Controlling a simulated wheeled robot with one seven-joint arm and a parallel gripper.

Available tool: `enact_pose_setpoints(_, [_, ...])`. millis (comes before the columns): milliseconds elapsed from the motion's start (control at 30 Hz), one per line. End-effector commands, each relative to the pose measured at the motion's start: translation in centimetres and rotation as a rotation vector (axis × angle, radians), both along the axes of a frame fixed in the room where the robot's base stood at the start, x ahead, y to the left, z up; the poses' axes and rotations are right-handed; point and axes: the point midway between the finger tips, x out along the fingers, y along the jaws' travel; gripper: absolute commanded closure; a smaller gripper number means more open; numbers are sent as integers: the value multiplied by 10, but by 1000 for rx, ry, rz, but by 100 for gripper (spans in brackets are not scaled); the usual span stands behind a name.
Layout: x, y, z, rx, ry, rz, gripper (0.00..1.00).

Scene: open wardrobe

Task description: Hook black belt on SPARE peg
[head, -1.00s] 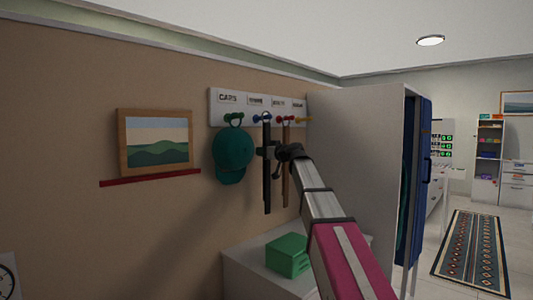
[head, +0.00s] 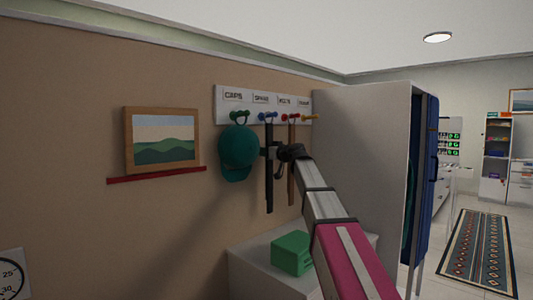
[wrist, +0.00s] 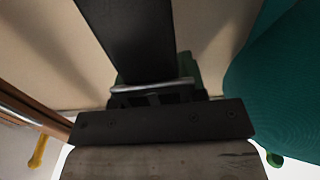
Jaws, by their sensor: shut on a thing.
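The black belt (head: 269,185) hangs upright against the wall below the blue peg (head: 261,116) under the SPARE label (head: 262,99). Its top end is at the height of that peg, and I cannot tell whether its loop is over it. My gripper (head: 271,153) is shut on the belt in its upper part. In the wrist view the belt (wrist: 128,40) runs as a dark strip away from my gripper (wrist: 152,95), with a pale metal bar crossing between the fingers. The gripper body hides the belt's top and the blue peg there.
A teal cap (head: 238,148) hangs close on the left from the CAPS peg (head: 239,116). A brown belt (head: 291,175) hangs on the right below a red peg (head: 288,117). A white wardrobe side (head: 360,170) stands further right. A green box (head: 291,254) sits below.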

Motion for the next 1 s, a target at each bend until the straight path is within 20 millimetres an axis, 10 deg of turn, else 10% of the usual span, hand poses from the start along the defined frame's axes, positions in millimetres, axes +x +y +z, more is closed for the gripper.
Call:
enact_pose_setpoints(200, [0,0,0,0,0,0,100])
enact_pose_setpoints(233, [0,0,0,0,0,0,59])
enact_pose_setpoints(333, [0,0,0,0,0,0,32])
enact_pose_setpoints(1000, [-29,-27,-1,0,0,-1,32])
